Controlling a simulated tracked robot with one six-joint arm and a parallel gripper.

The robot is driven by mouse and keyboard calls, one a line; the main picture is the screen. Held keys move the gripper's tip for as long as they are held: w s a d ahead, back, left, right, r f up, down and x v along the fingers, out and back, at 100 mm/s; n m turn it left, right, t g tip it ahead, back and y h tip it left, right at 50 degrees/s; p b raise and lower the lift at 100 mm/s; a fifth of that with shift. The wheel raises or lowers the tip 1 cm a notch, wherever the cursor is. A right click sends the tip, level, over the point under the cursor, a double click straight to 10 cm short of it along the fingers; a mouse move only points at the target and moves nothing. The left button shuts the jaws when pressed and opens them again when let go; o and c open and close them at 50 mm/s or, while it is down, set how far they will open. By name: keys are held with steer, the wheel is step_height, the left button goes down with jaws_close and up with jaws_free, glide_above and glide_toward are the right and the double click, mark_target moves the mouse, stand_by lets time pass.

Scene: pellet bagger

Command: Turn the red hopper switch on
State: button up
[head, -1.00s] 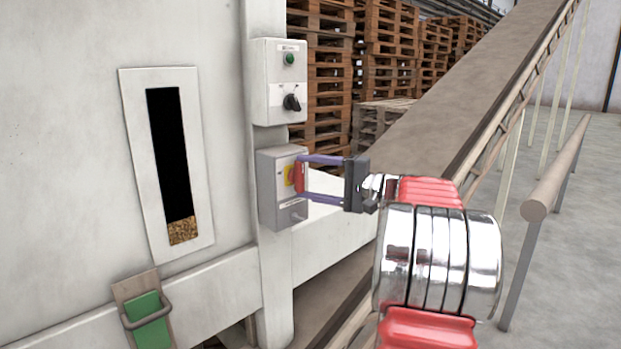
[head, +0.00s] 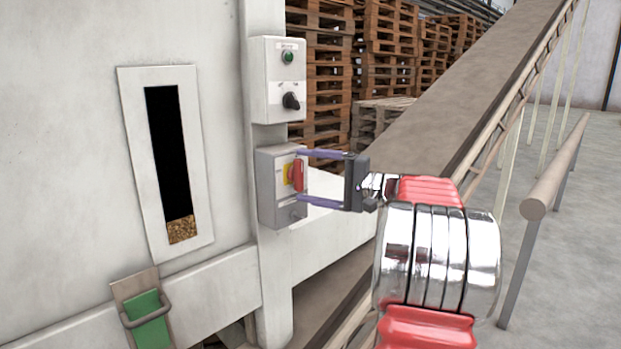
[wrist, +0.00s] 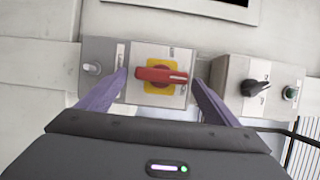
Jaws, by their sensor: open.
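The red switch handle (head: 297,175) sits on a yellow plate (head: 288,174) on the front of the lower grey box (head: 268,200). In the head view the handle stands upright. In the wrist view the handle (wrist: 161,75) lies across the picture, nearly level. My gripper (head: 298,177) is open, with one purple finger by the handle's upper end and the other by its lower end. In the wrist view my gripper (wrist: 160,78) has a finger on each side of the handle, with small gaps. Label text around the switch is too small to read.
Above is a pale box (head: 262,80) with a green button (head: 288,57) and a black knob (head: 291,101). A sight window (head: 188,160) on the machine wall shows pellets low down. A conveyor (head: 450,100) slopes up behind my arm. Pallet stacks (head: 385,60) stand behind.

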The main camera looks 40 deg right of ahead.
steer(key=v, duration=1.3)
steer(key=shift+s+d, duration=0.2)
steer(key=shift+s, duration=0.2)
steer(key=shift+f, duration=0.15)
